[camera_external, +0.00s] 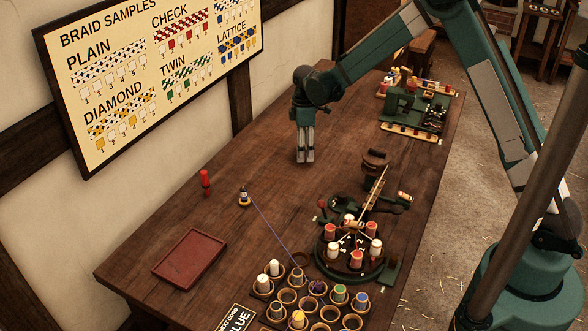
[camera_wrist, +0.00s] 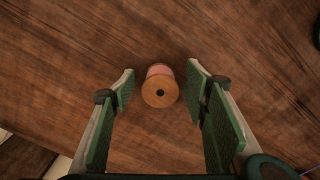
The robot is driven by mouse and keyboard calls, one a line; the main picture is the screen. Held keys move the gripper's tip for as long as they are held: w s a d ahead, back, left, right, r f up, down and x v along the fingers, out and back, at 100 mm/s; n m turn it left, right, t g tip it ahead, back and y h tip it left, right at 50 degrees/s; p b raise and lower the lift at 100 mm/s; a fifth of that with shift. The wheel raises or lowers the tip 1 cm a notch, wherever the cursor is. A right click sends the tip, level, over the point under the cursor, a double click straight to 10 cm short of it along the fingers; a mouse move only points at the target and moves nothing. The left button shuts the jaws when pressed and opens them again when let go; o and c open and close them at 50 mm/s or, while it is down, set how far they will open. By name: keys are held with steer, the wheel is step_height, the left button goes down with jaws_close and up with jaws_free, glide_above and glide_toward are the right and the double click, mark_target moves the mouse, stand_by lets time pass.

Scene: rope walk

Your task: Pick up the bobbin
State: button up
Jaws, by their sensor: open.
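A bobbin (camera_wrist: 160,87) with a round wooden end, a dark centre hole and pink thread stands on the brown wooden table (camera_external: 260,135). In the wrist view it lies between my two green-padded fingers, with a gap on each side. My gripper (camera_external: 305,160) is open and points down over the far middle of the table. I cannot make this bobbin out in the external view, where the fingers may hide it. Its height relative to the fingertips is hard to tell.
A red peg-like piece (camera_external: 205,180) and a small corded bobbin (camera_external: 244,197) stand to the left. A blue cord (camera_external: 275,235) runs to the cup rack (camera_external: 325,315). A round braiding stand (camera_external: 353,265) is at right, a red tray (camera_external: 190,257) at front left.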

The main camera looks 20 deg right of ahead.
steer(key=shift+f, duration=0.25)
steer(key=shift+c, duration=0.3)
steer(key=c, duration=0.9)
